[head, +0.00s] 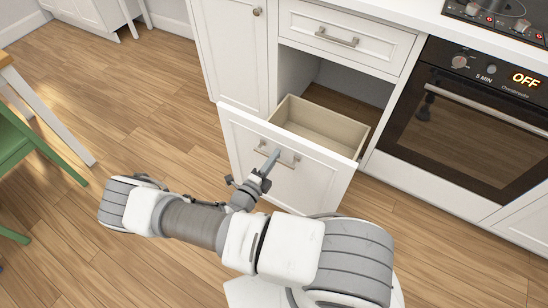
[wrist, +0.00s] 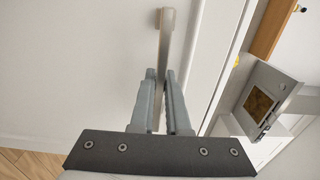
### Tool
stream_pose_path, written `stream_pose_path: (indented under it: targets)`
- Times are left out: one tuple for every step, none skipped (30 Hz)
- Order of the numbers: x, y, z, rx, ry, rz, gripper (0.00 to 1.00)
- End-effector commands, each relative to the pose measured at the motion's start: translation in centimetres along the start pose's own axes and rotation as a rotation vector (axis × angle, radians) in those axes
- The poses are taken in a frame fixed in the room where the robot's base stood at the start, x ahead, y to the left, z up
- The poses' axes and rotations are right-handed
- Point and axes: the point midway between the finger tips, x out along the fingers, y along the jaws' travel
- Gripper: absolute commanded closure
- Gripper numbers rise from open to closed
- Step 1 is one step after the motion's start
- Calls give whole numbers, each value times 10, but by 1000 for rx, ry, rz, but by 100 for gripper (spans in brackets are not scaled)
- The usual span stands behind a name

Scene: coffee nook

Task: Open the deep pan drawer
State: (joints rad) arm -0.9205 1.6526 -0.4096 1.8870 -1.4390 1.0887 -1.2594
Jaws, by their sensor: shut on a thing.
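The deep pan drawer (head: 238,152) is the lower, tall white drawer left of the oven. In the head view it stands well out from the cabinet, and its empty wooden box (head: 318,125) shows. Its bar handle (head: 290,158) is on the front panel. My gripper (head: 269,163) is at this handle. In the wrist view the handle (wrist: 167,45) runs upright between the fingers of my gripper (wrist: 161,80), which are shut on it. Part of the handle is hidden by my gripper in the head view.
A shut upper drawer (head: 345,36) is above the open one. An oven (head: 465,125) with a dark glass door stands to the right. A green chair (head: 35,150) and a table are at the far left.

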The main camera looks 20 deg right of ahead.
Motion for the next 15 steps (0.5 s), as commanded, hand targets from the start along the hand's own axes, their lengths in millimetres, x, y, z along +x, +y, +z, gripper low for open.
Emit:
stream_pose_path:
  targets:
    - [0,0,3,2,-6,0,100]
    - [0,0,3,2,-6,0,100]
    - [0,0,3,2,-6,0,100]
    - [0,0,3,2,-6,0,100]
    - [0,0,3,2,-6,0,100]
    - [0,0,3,2,-6,0,100]
    - [0,0,3,2,-6,0,100]
    - [0,0,3,2,-6,0,100]
    - [0,0,3,2,-6,0,100]
    - [0,0,3,2,-6,0,100]
    - [0,0,3,2,-6,0,100]
    - [0,0,3,2,-6,0,100]
    - [0,0,3,2,-6,0,85]
    - [0,0,3,2,-6,0,79]
    - [0,0,3,2,-6,0,72]
